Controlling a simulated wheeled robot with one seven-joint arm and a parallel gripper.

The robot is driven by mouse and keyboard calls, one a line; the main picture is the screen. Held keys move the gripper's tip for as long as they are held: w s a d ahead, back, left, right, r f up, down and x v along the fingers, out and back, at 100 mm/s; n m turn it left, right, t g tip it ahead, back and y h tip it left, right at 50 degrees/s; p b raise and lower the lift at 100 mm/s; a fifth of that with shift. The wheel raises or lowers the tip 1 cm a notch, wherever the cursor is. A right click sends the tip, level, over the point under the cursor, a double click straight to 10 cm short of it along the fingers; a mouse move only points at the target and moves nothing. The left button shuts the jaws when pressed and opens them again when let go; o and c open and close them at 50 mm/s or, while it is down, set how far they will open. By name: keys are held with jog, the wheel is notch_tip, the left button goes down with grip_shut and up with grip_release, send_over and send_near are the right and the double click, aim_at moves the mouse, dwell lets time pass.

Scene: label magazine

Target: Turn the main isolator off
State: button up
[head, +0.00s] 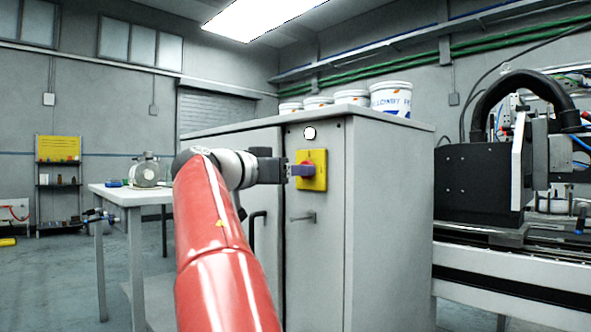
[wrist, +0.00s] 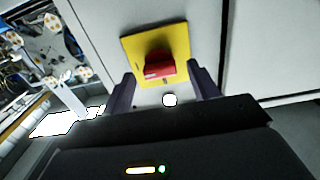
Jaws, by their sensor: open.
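The main isolator is a red rotary knob on a square yellow plate, fixed to the front of the grey cabinet. In the head view the yellow plate (head: 319,158) shows beside my gripper (head: 296,171), which partly covers the red knob (head: 308,169). In the wrist view the red knob (wrist: 159,64) stands out from the yellow plate (wrist: 178,38). My gripper (wrist: 163,85) is open, with one dark finger on each side of the knob's near end. I cannot tell whether either finger touches it.
The grey cabinet (head: 385,230) has door handles below the isolator and a round white indicator (head: 310,133) above it. White tubs (head: 391,99) stand on its top. A machine (head: 480,180) is at the right. A table (head: 130,192) with a motor stands at the left.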

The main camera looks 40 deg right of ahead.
jog(key=shift+d, duration=1.1)
jog(key=shift+c, duration=0.3)
jog(key=c, duration=0.9)
jog(key=shift+c, duration=0.2)
